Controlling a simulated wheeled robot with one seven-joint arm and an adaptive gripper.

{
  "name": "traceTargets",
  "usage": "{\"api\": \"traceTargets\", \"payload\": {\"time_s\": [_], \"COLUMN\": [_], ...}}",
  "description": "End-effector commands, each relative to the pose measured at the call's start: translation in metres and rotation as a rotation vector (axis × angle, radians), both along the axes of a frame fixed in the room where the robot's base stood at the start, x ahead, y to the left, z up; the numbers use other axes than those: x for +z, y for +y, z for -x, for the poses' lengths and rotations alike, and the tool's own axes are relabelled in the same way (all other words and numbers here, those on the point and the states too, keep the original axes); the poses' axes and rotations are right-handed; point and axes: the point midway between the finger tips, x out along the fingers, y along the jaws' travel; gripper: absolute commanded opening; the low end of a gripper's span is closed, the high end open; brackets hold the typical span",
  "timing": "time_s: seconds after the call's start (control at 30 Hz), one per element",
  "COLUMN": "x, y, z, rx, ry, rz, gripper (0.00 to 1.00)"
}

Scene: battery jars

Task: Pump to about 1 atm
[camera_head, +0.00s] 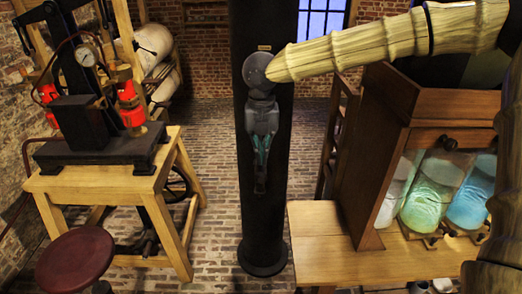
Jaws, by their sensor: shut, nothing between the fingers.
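A pump apparatus (88,120) with a black base and two red cylinders (130,103) stands on a wooden table at the left. A round white-faced gauge (85,56) sits on it; its reading is too small to tell. Black lever arms (42,14) rise at its top, partly cut off by the picture's upper edge. My gripper (260,187) hangs pointing down in the middle of the picture. Its fingers are shut and empty. It is to the right of the pump, well apart from it.
A dark round column (262,225) stands behind my gripper. A dark red stool (76,262) is before the pump table (110,183). At the right, a wooden cabinet holds glowing jars (438,185) above a wooden bench (345,262). Brick floor (215,240) is clear between.

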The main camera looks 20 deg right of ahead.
Motion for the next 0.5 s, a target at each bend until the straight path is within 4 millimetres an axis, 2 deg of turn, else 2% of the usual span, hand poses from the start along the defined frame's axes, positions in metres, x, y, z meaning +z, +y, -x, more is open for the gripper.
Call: {"api": "traceTargets", "payload": {"time_s": [0.37, 0.5], "x": [-0.002, -0.014], "y": [0.000, 0.000], "z": [0.000, 0.000], "rx": [0.000, 0.000], "ry": [0.001, 0.002], "rz": [0.001, 0.000], "gripper": [0.00, 0.00]}}
